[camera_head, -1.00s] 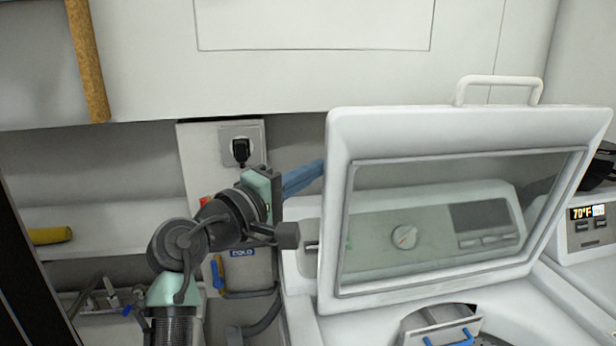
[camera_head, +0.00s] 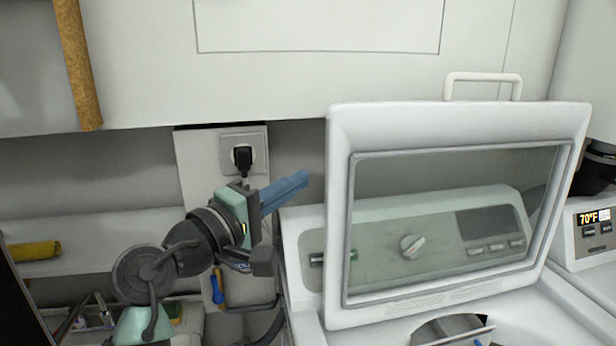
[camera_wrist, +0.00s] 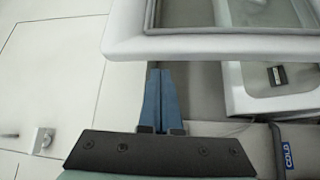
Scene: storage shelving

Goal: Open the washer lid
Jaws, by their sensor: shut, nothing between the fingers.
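The washer lid (camera_head: 338,215) is a white frame around a clear window, and it stands raised, tilted up over the washer (camera_head: 295,222). A white handle (camera_head: 483,77) sits on its top edge. My gripper (camera_head: 303,180) has blue fingers that are shut and empty, to the left of the lid's left edge. In the wrist view the shut fingers (camera_wrist: 159,76) point towards the lid's white edge (camera_wrist: 200,46); I cannot tell whether they touch. The washer's control panel with its knob (camera_head: 412,246) shows through the window.
A wall outlet with a black plug (camera_head: 242,158) is behind my gripper. A white cabinet (camera_head: 270,70) hangs above. A second appliance with a lit display (camera_head: 594,217) stands at the right. A yellow roll (camera_head: 33,251) lies on the left ledge.

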